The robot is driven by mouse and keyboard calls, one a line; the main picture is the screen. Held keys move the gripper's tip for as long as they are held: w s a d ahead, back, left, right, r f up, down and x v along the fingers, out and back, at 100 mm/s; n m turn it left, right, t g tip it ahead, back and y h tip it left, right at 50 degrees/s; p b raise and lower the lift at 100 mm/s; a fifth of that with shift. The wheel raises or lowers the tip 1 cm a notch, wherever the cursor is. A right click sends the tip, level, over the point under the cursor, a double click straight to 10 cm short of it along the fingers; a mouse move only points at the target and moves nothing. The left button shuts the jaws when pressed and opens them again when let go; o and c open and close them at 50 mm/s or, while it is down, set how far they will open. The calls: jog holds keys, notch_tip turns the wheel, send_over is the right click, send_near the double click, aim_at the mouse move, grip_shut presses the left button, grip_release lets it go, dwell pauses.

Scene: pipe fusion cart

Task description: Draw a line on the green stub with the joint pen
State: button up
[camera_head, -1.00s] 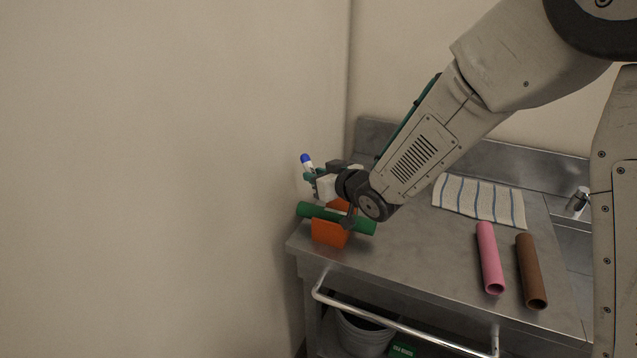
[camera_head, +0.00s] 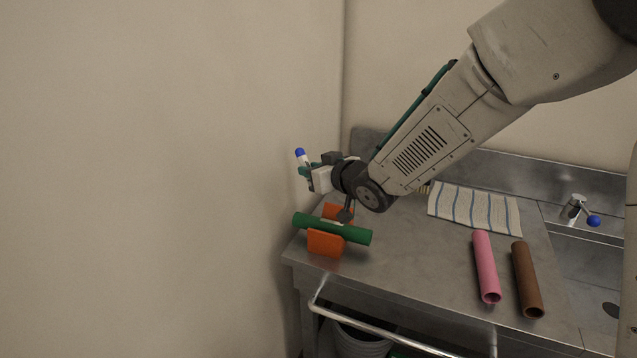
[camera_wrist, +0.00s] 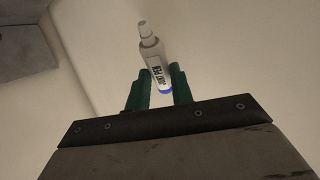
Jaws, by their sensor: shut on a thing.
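The joint pen (camera_head: 304,160), white with a blue end, is held by my gripper (camera_head: 308,174) with its blue end up. In the wrist view, the labelled pen (camera_wrist: 152,58) stands between the green fingers of my gripper (camera_wrist: 162,82), its narrow white end toward the top of the picture. The green stub (camera_head: 310,223) lies across an orange holder (camera_head: 325,244) at the cart's left end. My gripper is above and behind the stub, with a visible gap in the head view. The pen's lower part is hidden there. I can make out no line on the stub.
A pink pipe (camera_head: 487,267) and a brown pipe (camera_head: 527,280) lie on the steel cart top (camera_head: 410,255). A striped cloth (camera_head: 475,208) lies behind them. A tap (camera_head: 575,208) and sink are at the right. A wall stands close on the left.

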jog(key=shift+w+a+f+g+h, duration=0.15)
jog(key=shift+f+g+h, duration=0.35)
jog(key=shift+f, duration=1.1)
jog(key=shift+w+f+g+h, duration=0.2)
jog(key=shift+f+g+h, duration=0.25)
jog(key=shift+f, duration=1.1)
jog(key=shift+f, duration=0.7)
jog(key=shift+s+d+r, duration=0.1)
jog(key=shift+s+d, duration=0.25)
jog(key=shift+d, duration=0.75)
jog(key=shift+s+d+f, duration=0.1)
jog(key=shift+s+d, duration=0.25)
jog(key=shift+d, duration=0.7)
jog(key=shift+s+d+r, duration=0.1)
jog(key=shift+s+d, duration=0.25)
jog(key=shift+d, duration=0.75)
dwell(0.3)
jog(key=shift+d, duration=0.2)
dwell(0.3)
